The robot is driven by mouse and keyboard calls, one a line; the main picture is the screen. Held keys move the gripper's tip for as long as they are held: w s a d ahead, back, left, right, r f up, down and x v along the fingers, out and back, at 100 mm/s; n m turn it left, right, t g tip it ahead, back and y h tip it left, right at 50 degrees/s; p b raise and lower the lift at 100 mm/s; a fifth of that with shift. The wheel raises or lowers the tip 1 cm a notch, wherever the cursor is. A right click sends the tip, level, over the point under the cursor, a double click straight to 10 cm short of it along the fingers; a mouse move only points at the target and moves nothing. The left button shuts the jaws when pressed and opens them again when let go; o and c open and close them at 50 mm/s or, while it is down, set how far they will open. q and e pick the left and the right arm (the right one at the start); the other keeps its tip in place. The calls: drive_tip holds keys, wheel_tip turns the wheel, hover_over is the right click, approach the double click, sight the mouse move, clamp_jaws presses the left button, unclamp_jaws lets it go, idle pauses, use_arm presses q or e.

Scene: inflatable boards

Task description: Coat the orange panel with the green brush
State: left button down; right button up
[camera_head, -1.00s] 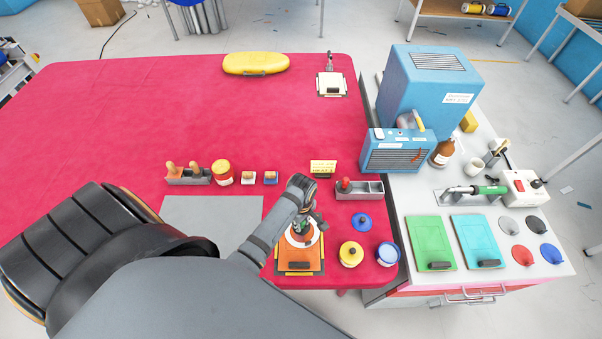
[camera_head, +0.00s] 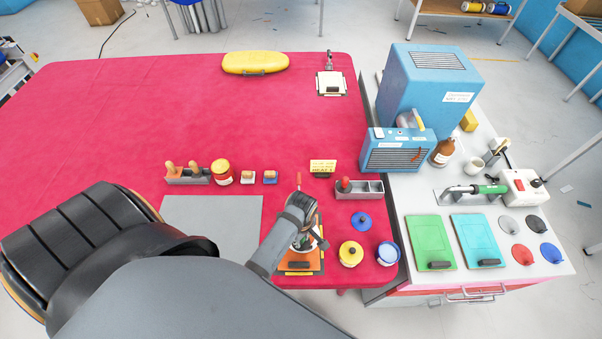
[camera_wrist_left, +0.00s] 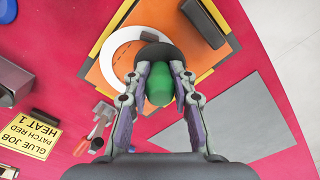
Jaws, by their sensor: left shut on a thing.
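The orange panel (camera_head: 287,268) lies at the near right corner of the red table, with a dark block at its near edge. In the left wrist view the orange panel (camera_wrist_left: 178,24) shows a white ring (camera_wrist_left: 112,62) on it. My left gripper (camera_head: 303,243) is over the panel and hides part of it. In the wrist view my left gripper (camera_wrist_left: 158,80) is shut on the green brush (camera_wrist_left: 158,92), whose green handle shows between the fingers. Its bristle end is hidden, so I cannot tell whether it touches the panel. My right gripper is not in view.
A bare grey mat (camera_head: 215,222) lies left.

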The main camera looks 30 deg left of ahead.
use_arm(q)
drive_tip(key=shift+s+d+r, duration=0.15)
drive_tip(key=shift+s+d, duration=0.35)
drive_tip(key=shift+s, duration=0.3)
drive_tip(key=shift+w+d, duration=0.55)
drive_tip(key=shift+d, duration=0.1)
drive_tip(key=shift+w+a, duration=0.5)
drive_tip(key=shift+w, duration=0.2)
drive_tip(key=shift+w+a, duration=0.45)
drive_tip(key=shift+w, duration=0.25)
drive_tip(key=shift+w+a, duration=0.4)
drive_tip(key=shift+w, duration=0.15)
drive_tip(key=shift+w+a, duration=0.55)
drive_tip(key=shift+w, duration=0.3)
drive_tip(key=shift+w+a, duration=0.35)
drive_tip(key=shift+w, duration=0.2)
drive_tip(key=shift+w+a, duration=0.3)
drive_tip(key=shift+w, duration=0.2)
drive_tip(key=shift+w+a, duration=0.15)
drive_tip(key=shift+w, duration=0.1)
